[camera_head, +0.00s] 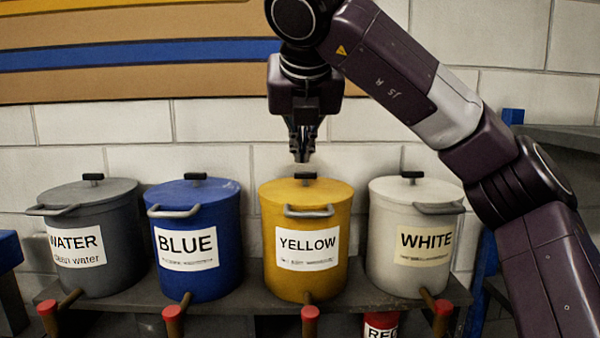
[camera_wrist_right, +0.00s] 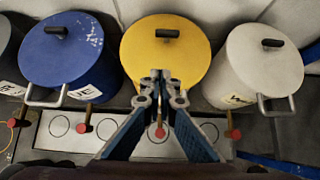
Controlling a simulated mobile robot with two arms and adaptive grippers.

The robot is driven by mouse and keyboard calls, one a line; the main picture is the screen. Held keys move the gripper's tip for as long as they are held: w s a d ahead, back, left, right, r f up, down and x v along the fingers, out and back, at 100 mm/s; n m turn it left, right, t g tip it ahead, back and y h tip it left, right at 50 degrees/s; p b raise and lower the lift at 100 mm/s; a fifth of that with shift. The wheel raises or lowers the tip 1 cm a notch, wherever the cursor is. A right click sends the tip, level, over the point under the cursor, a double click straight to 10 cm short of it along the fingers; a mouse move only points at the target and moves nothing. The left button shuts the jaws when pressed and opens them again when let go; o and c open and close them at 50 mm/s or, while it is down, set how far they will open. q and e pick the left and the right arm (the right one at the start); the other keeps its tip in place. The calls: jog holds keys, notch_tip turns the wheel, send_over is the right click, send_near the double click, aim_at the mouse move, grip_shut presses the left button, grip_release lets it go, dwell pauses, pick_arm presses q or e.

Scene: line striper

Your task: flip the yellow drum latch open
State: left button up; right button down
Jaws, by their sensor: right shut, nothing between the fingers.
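The yellow drum (camera_head: 305,262) stands on the shelf between the blue and white drums, with a "YELLOW" label. Its lid (camera_head: 290,194) is on, with a black knob (camera_head: 305,176) on top. A grey metal latch or handle (camera_head: 309,211) sits at the lid's front rim. My right gripper (camera_head: 302,158) points down above the lid, shut and empty, apart from the drum as far as I can tell. In the right wrist view the yellow lid (camera_wrist_right: 190,45) lies beyond the fingertips (camera_wrist_right: 162,75), which hide the latch. My left gripper is not in view.
A grey water drum (camera_head: 105,270), blue drum (camera_head: 225,225) and white drum (camera_head: 385,265) stand alongside on the dark shelf (camera_head: 250,298). Red-ended taps (camera_head: 310,313) stick out in front. A block wall is close behind; a side shelf (camera_head: 570,136) is at right.

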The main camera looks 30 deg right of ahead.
aim_at(306, 178)
jog(key=p+x, duration=0.3)
jog(key=x, duration=0.7)
jog(key=shift+w+d, duration=0.15)
jog(key=shift+w+d+r+p, duration=0.1)
jog(key=shift+w+d+p, duration=0.15)
jog(key=shift+w+p, duration=0.35)
jog(key=shift+w+d+r+p, duration=0.1)
jog(key=shift+w+d+p, duration=0.15)
jog(key=shift+w+p, duration=0.3)
jog(key=shift+w+d+f, duration=0.15)
jog(key=shift+w+d, duration=0.1)
jog(key=shift+w, duration=0.45)
jog(key=shift+f, duration=0.1)
